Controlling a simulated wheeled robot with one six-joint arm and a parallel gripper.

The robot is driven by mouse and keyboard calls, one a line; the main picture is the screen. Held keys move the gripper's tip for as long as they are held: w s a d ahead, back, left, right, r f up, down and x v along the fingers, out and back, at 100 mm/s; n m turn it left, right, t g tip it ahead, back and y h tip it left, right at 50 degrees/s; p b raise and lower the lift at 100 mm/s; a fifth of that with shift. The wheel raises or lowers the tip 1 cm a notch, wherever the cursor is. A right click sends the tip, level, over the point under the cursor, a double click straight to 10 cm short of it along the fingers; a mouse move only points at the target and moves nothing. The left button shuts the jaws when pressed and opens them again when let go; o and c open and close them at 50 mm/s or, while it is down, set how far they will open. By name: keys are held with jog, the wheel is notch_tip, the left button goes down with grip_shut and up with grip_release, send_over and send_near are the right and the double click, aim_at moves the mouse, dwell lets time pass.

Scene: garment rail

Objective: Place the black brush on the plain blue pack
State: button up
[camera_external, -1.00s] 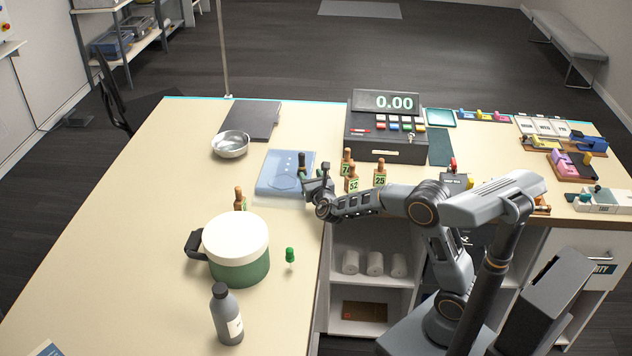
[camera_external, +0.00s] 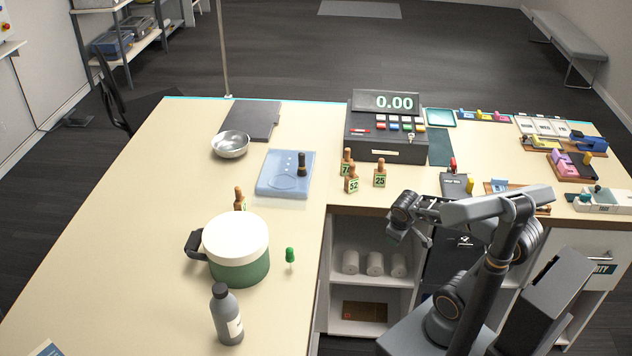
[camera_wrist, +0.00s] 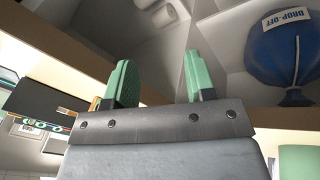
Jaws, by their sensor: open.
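The black brush (camera_external: 302,165) stands upright on the right part of the plain blue pack (camera_external: 274,187), which lies flat on the counter. The pack is pale blue with faint markings, inside a clear-looking wrap. My gripper (camera_external: 412,236) is drawn back to the right, apart from the pack and brush, near the counter's front edge. In the wrist view my gripper (camera_wrist: 158,82) shows two green fingertips spread apart with nothing between them. Neither brush nor pack shows in the wrist view.
Numbered brown bottle-like markers (camera_external: 380,174) stand right of the pack, before the cash register (camera_external: 386,137). A metal bowl (camera_external: 230,145) and dark folder (camera_external: 254,118) lie behind. A green pot (camera_external: 238,265) and grey bottle (camera_external: 227,318) stand in front. A blue drop-off bag (camera_wrist: 290,55) hangs below.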

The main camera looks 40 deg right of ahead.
jog(key=s+a+m+y, duration=0.2)
jog(key=s+a+m, duration=0.1)
jog(key=shift+f+y, duration=0.3)
